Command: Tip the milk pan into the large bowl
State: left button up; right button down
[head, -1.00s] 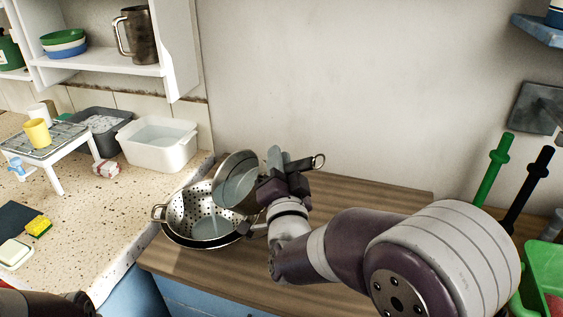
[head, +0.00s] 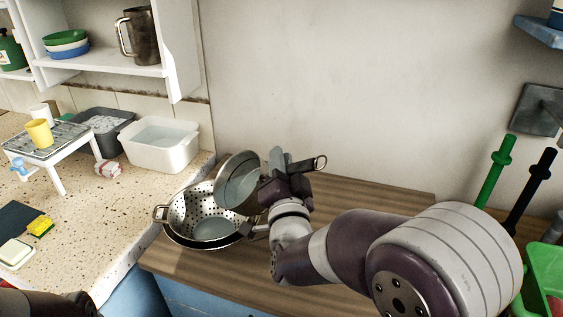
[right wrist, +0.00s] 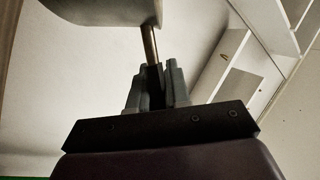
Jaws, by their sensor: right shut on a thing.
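The milk pan (head: 240,180) is a metal pan, steeply tilted, with its mouth facing down and left over the large bowl (head: 187,241). A perforated metal colander (head: 183,213) sits in the bowl and hides most of it. Grey-blue liquid (head: 214,230) lies in the bottom of the colander. No stream shows between pan and colander. My right gripper (head: 287,177) is shut on the pan's handle, whose ring end (head: 320,162) sticks out to the right. In the right wrist view, the handle (right wrist: 150,45) runs into the jaws (right wrist: 156,88). My left gripper cannot be made out.
The bowl stands on a wooden worktop (head: 370,200), clear to its right. On the speckled counter (head: 100,215) at left are a white basin (head: 160,155) of water, a grey tub (head: 105,145) and a rack (head: 45,150). A green crate (head: 545,275) is at far right.

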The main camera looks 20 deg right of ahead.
jog(key=shift+r, duration=0.1)
jog(key=shift+s+a+r+n+t+y, duration=0.1)
jog(key=shift+a+r+n+t+y, duration=0.15)
jog(key=shift+a+n, duration=0.4)
jog(key=shift+s+a+r+n+t+y, duration=0.15)
jog(key=shift+a+r+n+t, duration=0.15)
jog(key=shift+a+n, duration=0.3)
jog(key=shift+w, duration=0.1)
jog(key=shift+a+b, duration=0.2)
jog(key=shift+b, duration=0.1)
jog(key=shift+s+a+r+n+y, duration=0.15)
jog(key=shift+a+n+y, duration=0.15)
jog(key=shift+a+n, duration=0.4)
jog(key=shift+s+a+r+n+y, duration=0.15)
jog(key=shift+a+n+y, duration=0.15)
jog(key=shift+a+n, duration=0.3)
jog(key=shift+w+b, duration=0.1)
jog(key=shift+b, duration=0.2)
jog(key=shift+a+n+t+y+b, duration=0.35)
jog(key=shift+a+n+t+y, duration=0.15)
jog(key=shift+a+n, duration=0.9)
